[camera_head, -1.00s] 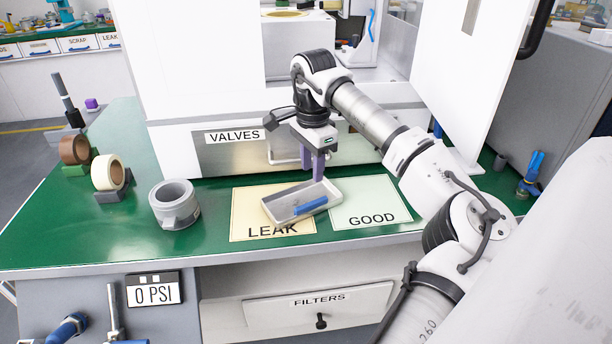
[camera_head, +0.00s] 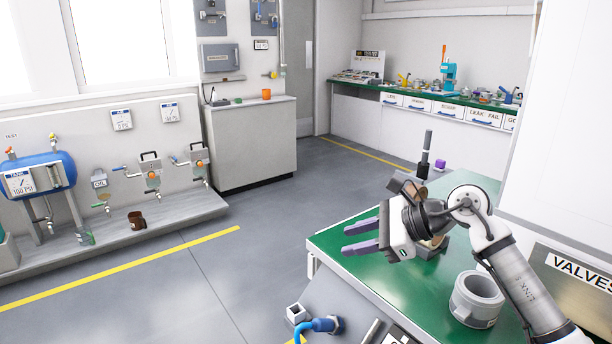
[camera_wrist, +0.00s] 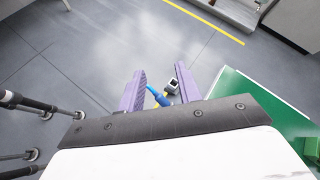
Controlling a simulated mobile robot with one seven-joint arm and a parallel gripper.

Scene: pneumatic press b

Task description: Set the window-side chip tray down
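No chip tray shows in either current view.
The green workbench (camera_head: 345,258) holds a grey ring-shaped part (camera_head: 476,298) and tape rolls partly hidden behind my gripper. A blue tank (camera_head: 40,174) and valves stand on the window-side platform at left. Open grey floor (camera_head: 190,275) lies between.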

